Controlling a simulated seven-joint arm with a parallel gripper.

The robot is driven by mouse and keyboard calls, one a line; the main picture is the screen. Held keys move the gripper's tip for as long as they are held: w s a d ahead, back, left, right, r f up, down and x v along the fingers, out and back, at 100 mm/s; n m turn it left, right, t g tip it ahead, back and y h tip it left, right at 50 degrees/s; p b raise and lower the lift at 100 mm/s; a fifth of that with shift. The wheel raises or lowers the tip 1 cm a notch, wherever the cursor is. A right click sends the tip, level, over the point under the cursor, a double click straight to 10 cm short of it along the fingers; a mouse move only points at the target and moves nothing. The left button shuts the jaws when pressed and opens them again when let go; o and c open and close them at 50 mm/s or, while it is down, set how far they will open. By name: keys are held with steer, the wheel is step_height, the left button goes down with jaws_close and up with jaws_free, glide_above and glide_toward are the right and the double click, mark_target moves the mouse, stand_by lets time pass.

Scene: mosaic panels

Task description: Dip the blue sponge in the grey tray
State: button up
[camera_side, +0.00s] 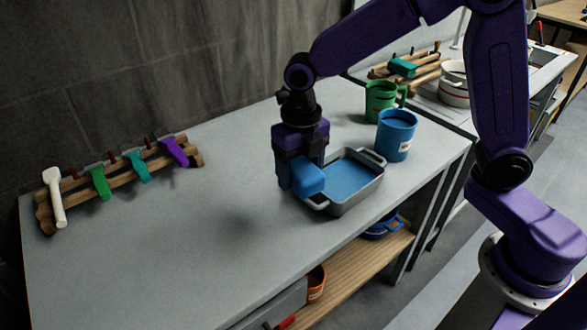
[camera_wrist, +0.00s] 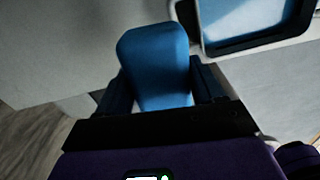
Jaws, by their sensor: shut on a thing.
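The blue sponge (camera_side: 308,180) is held by my gripper (camera_side: 297,182), which is shut on it. In the wrist view the sponge (camera_wrist: 155,55) sits between the two fingers (camera_wrist: 158,90) and sticks out past them. The grey tray (camera_side: 375,182) lies on the table with blue contents inside. In the side view my gripper and the sponge are at the tray's left end, overlapping its near-left handle. In the wrist view the tray (camera_wrist: 203,40) is at the upper right, beside the sponge. The exact height of the sponge over the table cannot be told.
A blue mug (camera_side: 394,137) and a green mug (camera_side: 380,100) stand behind the tray. A wooden rack (camera_side: 120,178) with several coloured scrapers lies at the back left. The middle and left of the table (camera_side: 170,260) are clear.

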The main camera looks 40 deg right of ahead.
steer(key=shift+o, duration=0.5)
steer(key=shift+w+d, duration=0.15)
steer(key=shift+d, duration=0.25)
steer(key=shift+c, duration=0.2)
steer(key=w+d+h, duration=0.2)
steer(key=d+h, duration=0.1)
steer(key=d, duration=1.1)
steer(key=shift+a+f+x, duration=0.1)
steer(key=shift+a+x, duration=0.3)
steer(key=shift+x, duration=1.35)
steer(key=shift+a+f+x, duration=0.1)
steer(key=shift+a+x, duration=0.3)
steer(key=shift+x, duration=1.35)
steer(key=shift+a+f+x, duration=0.1)
steer(key=shift+a+x, duration=0.3)
steer(key=shift+x, duration=1.35)
steer(key=shift+s, duration=0.1)
steer(key=shift+a, duration=0.75)
